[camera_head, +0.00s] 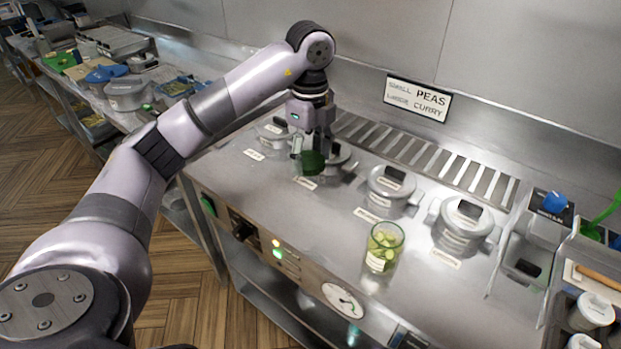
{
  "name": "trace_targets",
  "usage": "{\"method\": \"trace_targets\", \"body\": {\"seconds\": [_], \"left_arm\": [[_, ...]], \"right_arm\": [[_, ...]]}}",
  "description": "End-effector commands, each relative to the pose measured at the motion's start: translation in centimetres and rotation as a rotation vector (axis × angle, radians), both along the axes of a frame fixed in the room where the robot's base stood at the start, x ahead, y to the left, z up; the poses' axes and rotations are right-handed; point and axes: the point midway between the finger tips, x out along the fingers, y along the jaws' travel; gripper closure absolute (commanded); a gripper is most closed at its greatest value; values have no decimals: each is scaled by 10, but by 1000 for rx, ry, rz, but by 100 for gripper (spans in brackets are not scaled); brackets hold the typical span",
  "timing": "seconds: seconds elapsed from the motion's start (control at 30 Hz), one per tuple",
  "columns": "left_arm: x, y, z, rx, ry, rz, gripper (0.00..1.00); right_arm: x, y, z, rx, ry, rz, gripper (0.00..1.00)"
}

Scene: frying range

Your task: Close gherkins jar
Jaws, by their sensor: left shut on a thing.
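The gherkins jar (383,250) is a clear glass jar with green slices in it and a white label. It stands upright near the front edge of the steel range top, and its mouth looks open. My left gripper (312,150) is shut on a dark green lid (313,162). It holds the lid to the left of and behind the jar, apart from it, in front of a lidded pot. The fingers partly hide the lid's edge. My right gripper is not in view.
Lidded steel pots (391,187) (463,221) sit in the range top (333,225) behind the jar. A sign (417,98) hangs on the back wall. Containers and a green-handled utensil (604,212) stand at the right. Steel is bare left of the jar.

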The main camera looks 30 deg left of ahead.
Motion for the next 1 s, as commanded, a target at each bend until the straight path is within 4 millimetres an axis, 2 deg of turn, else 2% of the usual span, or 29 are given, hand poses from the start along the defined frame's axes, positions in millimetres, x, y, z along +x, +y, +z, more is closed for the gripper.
{"method": "trace_targets", "body": {"seconds": [0.1,0.23,0.73,0.87,1.0], "left_arm": [[1,0,16,1,-1,0,59],[0,0,22,0,0,1,59],[0,-1,23,0,1,-19,59],[-3,-5,19,0,2,-157,59],[-9,-15,10,0,2,-488,59]], "right_arm": [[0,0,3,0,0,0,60],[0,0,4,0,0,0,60],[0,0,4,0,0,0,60],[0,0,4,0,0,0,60],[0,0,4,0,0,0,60]]}}
